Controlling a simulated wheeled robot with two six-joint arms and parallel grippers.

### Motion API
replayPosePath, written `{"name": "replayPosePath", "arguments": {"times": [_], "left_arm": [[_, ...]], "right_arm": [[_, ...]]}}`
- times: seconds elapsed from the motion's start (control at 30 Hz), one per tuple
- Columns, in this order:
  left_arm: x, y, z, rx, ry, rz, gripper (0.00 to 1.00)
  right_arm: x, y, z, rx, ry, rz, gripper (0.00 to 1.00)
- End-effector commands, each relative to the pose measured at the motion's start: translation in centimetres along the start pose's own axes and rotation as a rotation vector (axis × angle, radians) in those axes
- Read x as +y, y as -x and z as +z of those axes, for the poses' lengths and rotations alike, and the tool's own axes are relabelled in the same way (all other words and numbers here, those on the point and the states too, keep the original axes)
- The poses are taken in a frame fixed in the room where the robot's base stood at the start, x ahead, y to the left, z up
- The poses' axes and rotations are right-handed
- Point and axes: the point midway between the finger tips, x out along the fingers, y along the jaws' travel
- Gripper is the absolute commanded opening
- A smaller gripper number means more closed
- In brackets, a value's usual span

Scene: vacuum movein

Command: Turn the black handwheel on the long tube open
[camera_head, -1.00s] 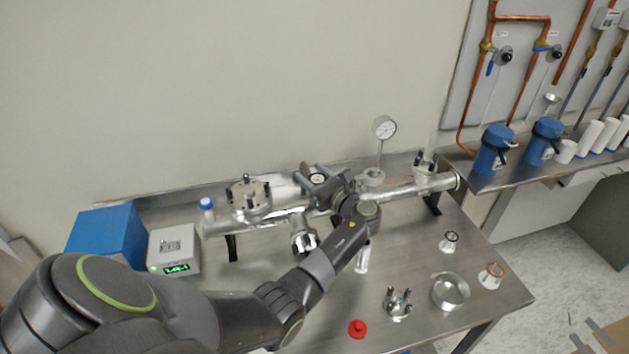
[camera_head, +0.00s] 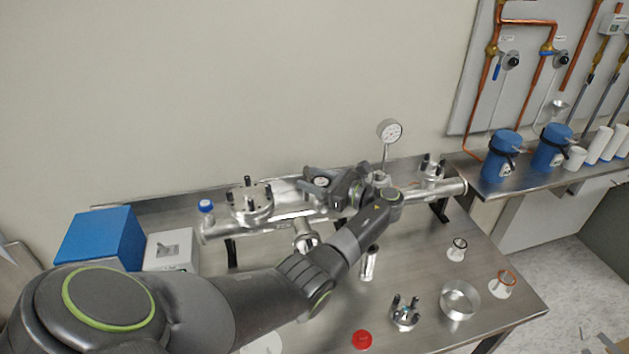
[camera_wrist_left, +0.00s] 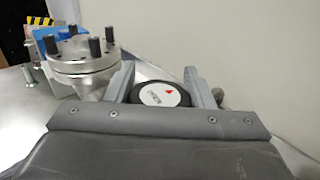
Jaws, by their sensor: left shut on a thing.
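The long metal tube (camera_head: 285,226) lies across the bench on dark supports. My left gripper (camera_head: 322,182) is shut on the handwheel from above, one finger on either side. My right gripper is not in view.
A round flange with dark bolts (camera_head: 250,203) stands left of the wheel, and a pressure gauge (camera_head: 389,131) to its right. A blue box (camera_head: 100,238) stands at left. A red cap (camera_head: 362,339), a metal ring (camera_head: 459,300) and small fittings lie on the front bench.

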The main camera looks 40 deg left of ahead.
Motion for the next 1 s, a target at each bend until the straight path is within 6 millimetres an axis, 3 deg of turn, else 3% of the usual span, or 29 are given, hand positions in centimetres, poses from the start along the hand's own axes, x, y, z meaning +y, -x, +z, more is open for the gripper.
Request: {"name": "replayPosePath", "arguments": {"times": [0.17,0.2,0.37,0.73,1.0], "left_arm": [[0.0,0.0,-0.1,0.001,0.0,-0.001,0.26],[0.0,0.0,-0.1,0.001,0.0,-0.001,0.5],[0.0,0.0,0.0,0.001,0.0,-0.001,0.7],[0.0,0.0,0.5,0.001,0.001,-0.002,0.7],[0.0,0.0,4.6,0.002,0.006,-0.001,0.7]], "right_arm": [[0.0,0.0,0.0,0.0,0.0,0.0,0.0],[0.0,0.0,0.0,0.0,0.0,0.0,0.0],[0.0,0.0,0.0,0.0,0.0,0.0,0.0],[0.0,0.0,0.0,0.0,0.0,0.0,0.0],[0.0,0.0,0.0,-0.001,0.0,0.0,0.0]]}}
